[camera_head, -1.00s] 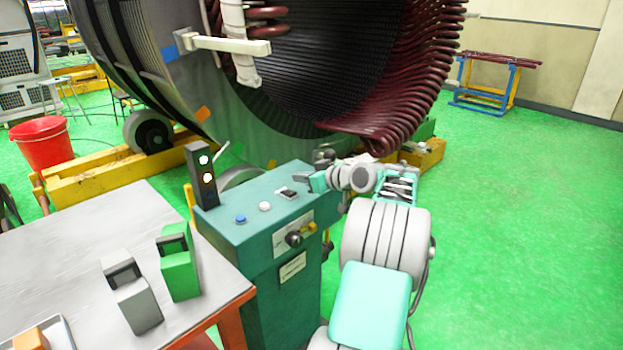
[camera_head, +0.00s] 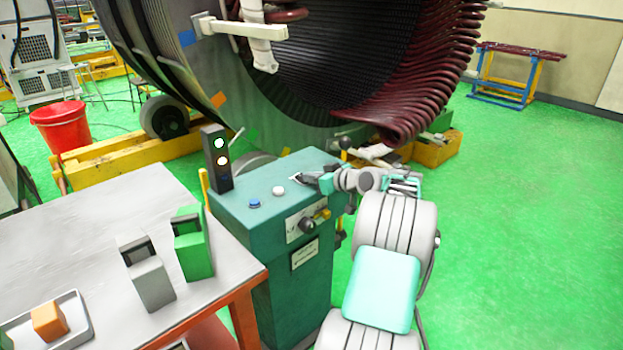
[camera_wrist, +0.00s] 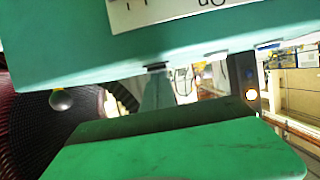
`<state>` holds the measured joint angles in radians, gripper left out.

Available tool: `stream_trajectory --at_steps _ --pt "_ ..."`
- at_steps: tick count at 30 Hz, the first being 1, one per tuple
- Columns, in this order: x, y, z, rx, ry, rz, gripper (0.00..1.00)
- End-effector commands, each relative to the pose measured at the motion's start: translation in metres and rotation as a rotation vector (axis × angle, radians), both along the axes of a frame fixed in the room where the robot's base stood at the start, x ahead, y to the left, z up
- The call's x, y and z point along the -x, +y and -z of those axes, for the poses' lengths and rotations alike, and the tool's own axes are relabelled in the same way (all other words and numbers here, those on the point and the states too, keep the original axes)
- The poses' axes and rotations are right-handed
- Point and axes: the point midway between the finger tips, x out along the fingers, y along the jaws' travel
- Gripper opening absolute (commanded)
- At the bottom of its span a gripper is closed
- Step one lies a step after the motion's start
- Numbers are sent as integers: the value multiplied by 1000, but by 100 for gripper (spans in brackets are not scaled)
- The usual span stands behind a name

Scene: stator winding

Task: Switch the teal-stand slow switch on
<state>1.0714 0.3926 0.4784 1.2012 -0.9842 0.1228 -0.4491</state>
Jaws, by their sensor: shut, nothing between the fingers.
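The teal stand (camera_head: 236,219) stands right of the grey table. On its top are a blue button (camera_head: 255,203), a white button (camera_head: 278,191) and the switch (camera_head: 294,178), mostly hidden by my gripper. My gripper (camera_head: 306,179) is shut and empty, low over the switch from the right. The wrist view seems upside down: the stand (camera_wrist: 60,40) fills the top, and a tapered teal fingertip (camera_wrist: 156,88) reaches a small dark part, seemingly the switch (camera_wrist: 157,67). I cannot tell whether they touch or how the switch is set.
A dark signal box (camera_head: 216,160) with two lit lamps stands on the stand's back left corner. A dark knob (camera_head: 307,225) is on the front. The grey table (camera_head: 90,240) holds a green-and-black and a grey device. The big stator is behind; green floor lies free at right.

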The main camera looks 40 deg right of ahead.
Motion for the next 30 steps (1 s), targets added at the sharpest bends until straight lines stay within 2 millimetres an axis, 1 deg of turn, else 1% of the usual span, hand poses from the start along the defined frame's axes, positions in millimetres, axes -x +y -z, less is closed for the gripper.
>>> stream_trajectory --at_steps 5,16,26,29,30 --pt "0 0 2 -4 6 0 0" --pt "0 1 -14 -4 5 0 0" --pt "0 1 -16 -3 4 -1 0" --pt "0 1 -24 -2 4 -2 0" --pt "0 2 -30 -1 3 -3 0"
